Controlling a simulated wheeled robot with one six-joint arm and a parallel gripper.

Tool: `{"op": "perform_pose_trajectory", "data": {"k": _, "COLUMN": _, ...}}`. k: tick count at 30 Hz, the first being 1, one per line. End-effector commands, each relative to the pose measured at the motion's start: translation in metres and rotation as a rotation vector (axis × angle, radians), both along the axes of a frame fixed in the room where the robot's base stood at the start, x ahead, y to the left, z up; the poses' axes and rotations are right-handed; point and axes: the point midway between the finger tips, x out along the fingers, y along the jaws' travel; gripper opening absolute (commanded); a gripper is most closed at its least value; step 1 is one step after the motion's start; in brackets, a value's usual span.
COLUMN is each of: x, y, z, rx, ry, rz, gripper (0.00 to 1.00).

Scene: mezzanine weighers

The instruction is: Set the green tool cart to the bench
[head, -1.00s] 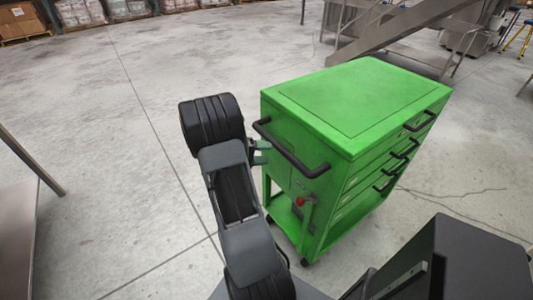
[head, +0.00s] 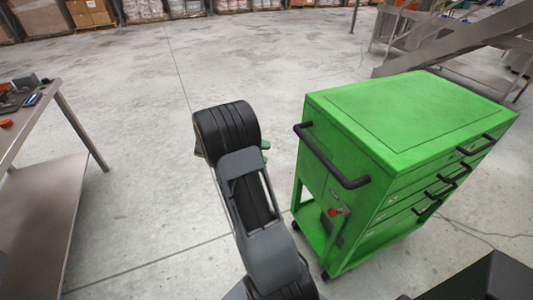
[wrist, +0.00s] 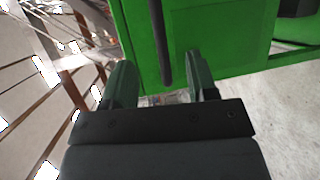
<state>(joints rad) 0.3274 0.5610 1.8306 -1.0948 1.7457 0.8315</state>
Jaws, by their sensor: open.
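The green tool cart (head: 410,115) stands upright on the floor right of my arm in the head view. Its black push handle (head: 325,158) faces my gripper (head: 265,152). My gripper is mostly hidden behind my wrist, a short gap left of the handle. In the wrist view my gripper (wrist: 162,82) is open, with the dark handle bar (wrist: 159,45) showing ahead between its green-grey fingers and the green cart side (wrist: 220,35) beyond; I see no contact. A steel bench (head: 75,112) with a lower shelf stands at the left edge of the head view.
Small tools and an orange item (head: 6,123) lie on the bench top. Clear concrete floor (head: 130,210) lies between the bench and my arm. A metal stair (head: 450,40) stands behind the cart, and boxes on pallets (head: 90,12) line the back.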

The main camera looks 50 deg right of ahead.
Motion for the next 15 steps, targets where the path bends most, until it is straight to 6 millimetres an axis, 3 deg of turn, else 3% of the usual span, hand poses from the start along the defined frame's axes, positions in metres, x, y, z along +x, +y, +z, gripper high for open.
{"op": "perform_pose_trajectory", "data": {"k": 8, "x": -0.001, "y": -0.004, "z": -0.004, "rx": -0.001, "ry": -0.003, "rz": -0.002, "gripper": 0.53}}
{"op": "perform_pose_trajectory", "data": {"k": 15, "x": -0.015, "y": -0.039, "z": -0.01, "rx": 0.002, "ry": -0.007, "rz": -0.003, "gripper": 0.53}}
